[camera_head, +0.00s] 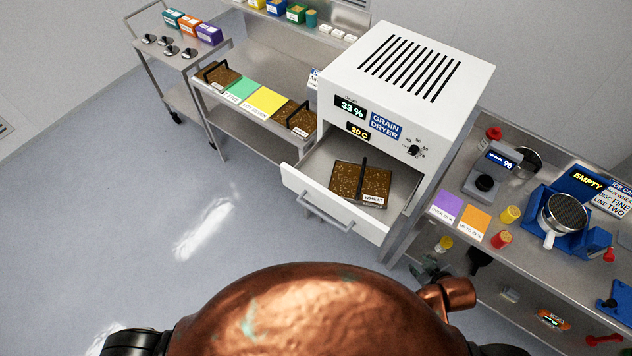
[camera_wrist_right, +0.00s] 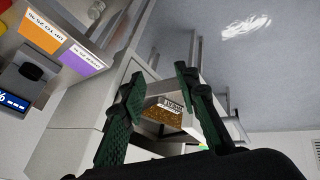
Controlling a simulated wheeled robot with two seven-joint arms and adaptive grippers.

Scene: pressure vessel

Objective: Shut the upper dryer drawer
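The white grain dryer (camera_head: 430,50) has a drawer (camera_head: 330,214) pulled out well to the front, with a bar handle (camera_head: 325,212) on its front panel. A tray of brown grain (camera_head: 375,185) with a dark upright handle and a white label sits inside it. My right gripper (camera_head: 430,268) is partly visible below and right of the drawer in the head view, clear of it. In the right wrist view, the gripper (camera_wrist_right: 159,76) has its dark green fingers spread and empty, with the grain tray (camera_wrist_right: 168,116) seen beyond them. My left gripper is not in view.
A bench (camera_head: 478,160) on the right carries a scale (camera_head: 490,180), colored cards, small jars and a blue fixture (camera_head: 575,225). A shelf unit (camera_head: 250,125) with trays and cards stands left of the dryer, and a cart (camera_head: 165,65) beyond. Floor left of the drawer is clear.

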